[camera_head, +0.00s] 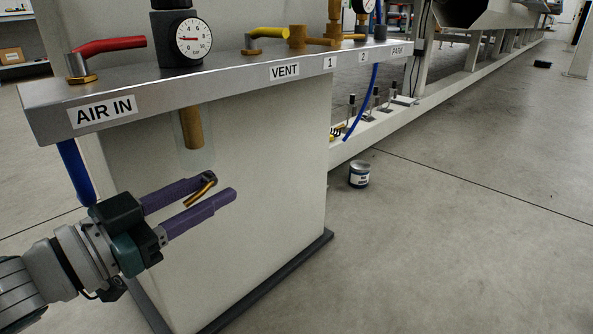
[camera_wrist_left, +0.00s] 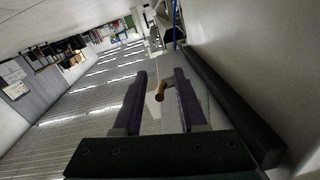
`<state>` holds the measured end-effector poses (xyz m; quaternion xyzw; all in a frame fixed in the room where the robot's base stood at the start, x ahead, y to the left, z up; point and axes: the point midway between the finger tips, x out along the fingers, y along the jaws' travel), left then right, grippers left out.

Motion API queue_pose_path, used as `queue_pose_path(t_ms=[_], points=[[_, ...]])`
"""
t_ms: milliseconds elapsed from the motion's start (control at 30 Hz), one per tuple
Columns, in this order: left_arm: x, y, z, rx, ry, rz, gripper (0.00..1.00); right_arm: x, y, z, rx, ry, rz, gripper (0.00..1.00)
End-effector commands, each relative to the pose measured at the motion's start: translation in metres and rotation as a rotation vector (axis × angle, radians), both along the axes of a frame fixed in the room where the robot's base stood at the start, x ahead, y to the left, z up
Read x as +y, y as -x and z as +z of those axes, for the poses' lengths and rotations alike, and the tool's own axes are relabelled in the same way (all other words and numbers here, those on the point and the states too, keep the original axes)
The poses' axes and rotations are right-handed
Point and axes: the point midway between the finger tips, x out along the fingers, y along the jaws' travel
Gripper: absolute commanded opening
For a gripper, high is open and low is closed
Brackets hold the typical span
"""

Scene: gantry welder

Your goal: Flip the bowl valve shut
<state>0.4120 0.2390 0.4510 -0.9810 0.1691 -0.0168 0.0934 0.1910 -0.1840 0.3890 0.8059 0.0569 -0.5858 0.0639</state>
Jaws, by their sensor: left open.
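A translucent bowl with a brass-coloured inside (camera_head: 191,128) hangs under the grey manifold. Below it a small brass lever (camera_head: 200,193), which I take for the bowl valve's handle, slants down to the left. My left gripper (camera_head: 223,186) is open, its two purple fingers reaching right in front of the white cabinet. The lever shows between the fingers in the head view. In the left wrist view the lever's brass end (camera_wrist_left: 160,91) shows between the fingertips (camera_wrist_left: 160,78), apart from both. I cannot tell its exact depth. My right gripper is not in view.
The grey manifold (camera_head: 235,90) overhangs the gripper, carrying a red lever (camera_head: 110,46), a gauge (camera_head: 193,40) and a yellow lever (camera_head: 268,33). A blue hose (camera_head: 75,172) hangs at left. A can (camera_head: 359,174) stands on the open floor at right.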

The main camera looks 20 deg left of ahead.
Motion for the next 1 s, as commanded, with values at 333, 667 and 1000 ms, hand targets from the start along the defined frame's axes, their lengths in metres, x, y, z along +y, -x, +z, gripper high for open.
queue_pose_path(t_ms=[333,667,1000], points=[[-0.0045,-0.0128,0.0005,0.001,0.000,0.000,0.41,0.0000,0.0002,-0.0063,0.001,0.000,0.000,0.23],[-0.0044,-0.0125,0.0003,0.001,0.000,0.000,0.13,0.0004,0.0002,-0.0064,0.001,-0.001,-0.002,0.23],[-0.0052,-0.0122,0.0002,0.000,0.000,-0.002,0.00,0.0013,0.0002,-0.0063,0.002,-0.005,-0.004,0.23]])
